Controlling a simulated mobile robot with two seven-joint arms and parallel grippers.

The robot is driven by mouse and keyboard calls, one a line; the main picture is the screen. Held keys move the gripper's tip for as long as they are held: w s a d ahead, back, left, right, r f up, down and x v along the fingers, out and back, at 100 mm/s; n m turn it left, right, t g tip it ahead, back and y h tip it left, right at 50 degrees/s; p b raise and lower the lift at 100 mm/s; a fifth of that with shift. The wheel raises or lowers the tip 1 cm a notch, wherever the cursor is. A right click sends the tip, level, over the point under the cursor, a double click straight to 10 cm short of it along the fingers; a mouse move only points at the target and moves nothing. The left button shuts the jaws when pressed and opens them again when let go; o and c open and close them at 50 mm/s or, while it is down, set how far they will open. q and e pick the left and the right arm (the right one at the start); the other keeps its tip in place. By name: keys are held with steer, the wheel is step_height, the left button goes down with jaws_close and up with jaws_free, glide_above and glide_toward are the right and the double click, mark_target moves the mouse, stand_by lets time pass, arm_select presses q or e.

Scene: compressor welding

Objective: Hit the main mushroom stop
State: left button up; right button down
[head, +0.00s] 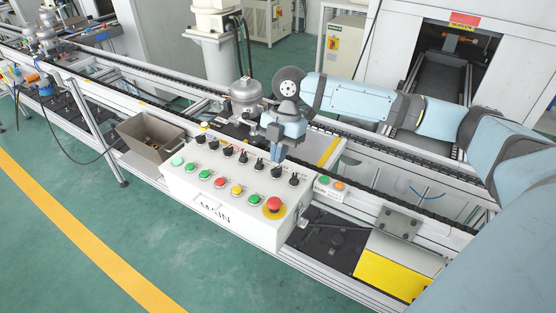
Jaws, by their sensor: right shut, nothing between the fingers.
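The main mushroom stop (273,205) is a red round button on a yellow disc. It sits at the near right corner of the sloped top of a white control box marked MAIN (228,225). My right gripper (278,158) is shut and empty. In the picture it points down just above the far right part of the box, over the black selector switches and up from the red button. It appears apart from the mushroom stop. My left gripper is not in view.
Black selector switches (227,151) and several coloured push buttons (220,182) crowd the box top. A small box with green and orange buttons (331,187) stands to the right. A grey bin (150,141) is on the left. A compressor (245,97) stands on the conveyor behind.

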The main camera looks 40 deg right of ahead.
mark_target(273, 201)
steer(key=x, duration=0.3)
steer(key=p+x, duration=0.1)
steer(key=x, duration=0.6)
steer(key=shift+d+f, duration=0.25)
steer(key=shift+f, duration=0.7)
